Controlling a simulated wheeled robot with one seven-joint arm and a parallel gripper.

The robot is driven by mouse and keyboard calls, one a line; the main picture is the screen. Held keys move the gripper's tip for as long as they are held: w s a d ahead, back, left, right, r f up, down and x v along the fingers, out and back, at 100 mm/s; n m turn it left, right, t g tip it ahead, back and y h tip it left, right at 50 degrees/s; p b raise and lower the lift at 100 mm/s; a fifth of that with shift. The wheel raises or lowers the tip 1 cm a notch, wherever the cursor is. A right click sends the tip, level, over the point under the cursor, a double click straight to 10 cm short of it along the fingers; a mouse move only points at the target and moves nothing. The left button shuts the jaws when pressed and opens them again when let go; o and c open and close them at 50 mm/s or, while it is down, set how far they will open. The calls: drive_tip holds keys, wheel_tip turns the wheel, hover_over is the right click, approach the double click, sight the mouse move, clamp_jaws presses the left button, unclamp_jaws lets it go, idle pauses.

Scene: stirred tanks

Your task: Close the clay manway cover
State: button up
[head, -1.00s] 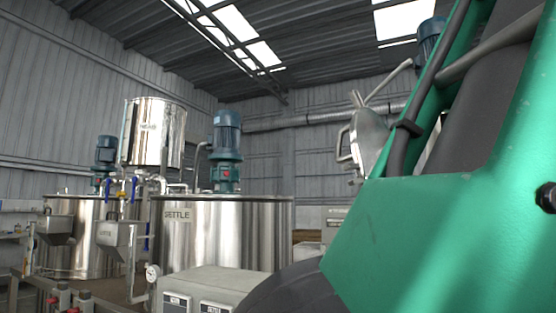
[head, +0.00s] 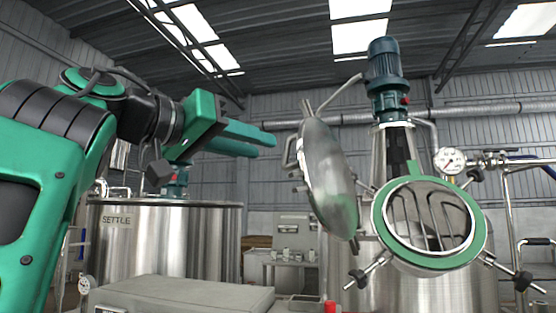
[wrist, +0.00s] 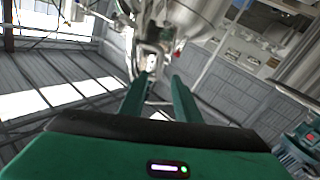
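The manway cover (head: 328,180), a round polished steel disc with a bar handle, stands swung open on the left of its opening. The round manway opening (head: 430,222) has a green ring and shows curved bars inside; it is uncovered. No clay label is readable. My gripper (head: 266,146) is left of the cover, pointing towards its handle (head: 289,152), with a visible gap in the head view. In the wrist view my gripper (wrist: 163,84) has two green fingers apart with nothing held between them. The handle (wrist: 151,55) appears beyond the fingertips, and the cover (wrist: 195,14) above.
Clamp bolts with dark knobs (head: 523,281) stick out around the opening. A gauge (head: 450,160) and piping stand at the right. A motor (head: 384,75) tops the tank. The SETTLE tank (head: 165,245) is at the left, with a grey cabinet (head: 185,295) in front.

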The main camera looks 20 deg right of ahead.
sight(287, 152)
drive_tip(key=x, duration=0.9)
drive_tip(key=shift+d, duration=0.1)
drive_tip(key=shift+s, duration=0.1)
clamp_jaws()
drive_tip(key=shift+d, duration=0.2)
